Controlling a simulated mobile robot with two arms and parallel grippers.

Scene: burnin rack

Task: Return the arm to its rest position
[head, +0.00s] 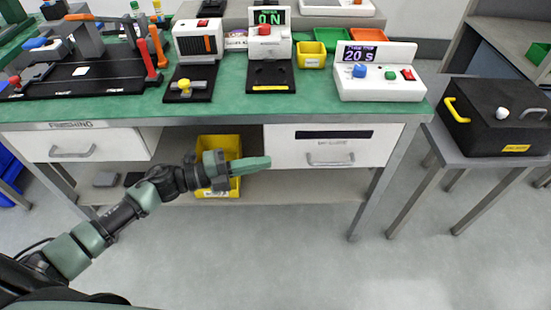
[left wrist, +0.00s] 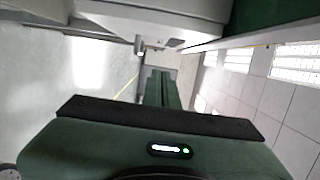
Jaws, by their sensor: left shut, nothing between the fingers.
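My left arm (head: 120,212) comes in from the lower left in the head view. My left gripper (head: 250,164) is in front of the bench, below the tabletop and near the front of the drawers. Its green fingers are shut with nothing between them and point to the right. In the left wrist view the closed fingers (left wrist: 161,90) point away from the camera, beside the pale drawer front at the top. My right gripper is in neither view.
The green-topped bench (head: 226,112) carries several devices, including a white timer box (head: 378,84) reading 20 s. Under it are drawers (head: 318,157) and a yellow bin (head: 222,142) behind my gripper. A black case (head: 497,118) sits on a side table. The floor (head: 260,260) in front is clear.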

